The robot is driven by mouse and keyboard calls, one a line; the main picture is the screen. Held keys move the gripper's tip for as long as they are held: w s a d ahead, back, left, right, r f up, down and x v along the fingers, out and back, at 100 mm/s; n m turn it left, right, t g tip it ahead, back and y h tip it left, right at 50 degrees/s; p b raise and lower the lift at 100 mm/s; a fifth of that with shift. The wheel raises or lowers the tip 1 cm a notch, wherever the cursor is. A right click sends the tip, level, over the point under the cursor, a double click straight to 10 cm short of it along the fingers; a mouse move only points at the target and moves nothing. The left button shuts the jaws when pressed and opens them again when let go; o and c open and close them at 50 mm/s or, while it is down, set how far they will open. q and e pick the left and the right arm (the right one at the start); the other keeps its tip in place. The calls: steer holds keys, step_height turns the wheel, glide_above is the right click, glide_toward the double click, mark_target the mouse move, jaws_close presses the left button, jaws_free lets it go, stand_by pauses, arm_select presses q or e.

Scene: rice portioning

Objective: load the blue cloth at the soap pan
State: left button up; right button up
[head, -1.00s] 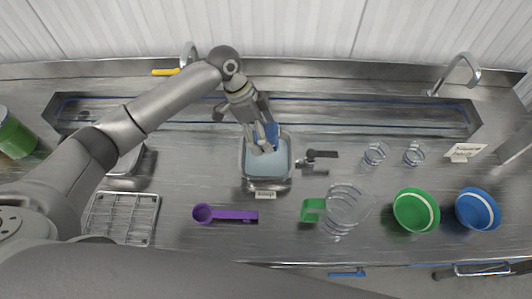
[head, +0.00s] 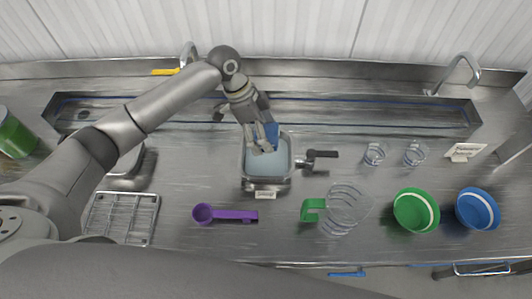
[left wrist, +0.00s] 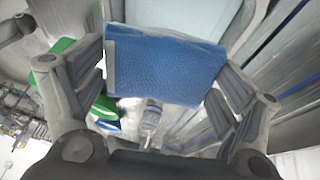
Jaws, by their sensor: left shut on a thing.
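The soap pan (head: 266,170) is a square metal pan with pale blue liquid and a small label in front, at the middle of the counter. My left gripper (head: 262,143) is over the pan's back part, pointing down. It is shut on the blue cloth (head: 272,133). In the left wrist view the cloth (left wrist: 168,66) is a blue textured block with a pale strip at one end, between the two fingers. The pan's liquid (left wrist: 180,15) shows behind it. Whether the cloth touches the liquid I cannot tell. My right gripper is not in view.
A purple scoop (head: 225,214), a clear jug with green handle (head: 344,208), a green bowl (head: 414,211) and a blue bowl (head: 478,209) stand in front and to the right. Two small glasses (head: 374,154) stand right of the pan. A wire rack (head: 122,216) lies at left.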

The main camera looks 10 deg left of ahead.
mark_target(268, 136)
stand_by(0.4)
arm_select(q)
step_height(268, 136, up, 3)
steer(key=p, duration=0.2)
steer(key=shift+f+p, duration=0.2)
steer(key=shift+p, duration=0.15)
steer(key=shift+r, duration=0.75)
steer(key=shift+f, duration=0.1)
steer(key=shift+a+f, duration=0.1)
steer(key=shift+a, duration=0.05)
steer(key=s+a+n+t+y+b, duration=0.2)
steer(key=s+a+n+t+b, duration=0.3)
steer(key=n+b, duration=0.9)
steer(key=shift+a+f+n+y, duration=0.4)
steer(key=shift+a+n, duration=0.2)
steer(key=shift+a, duration=0.6)
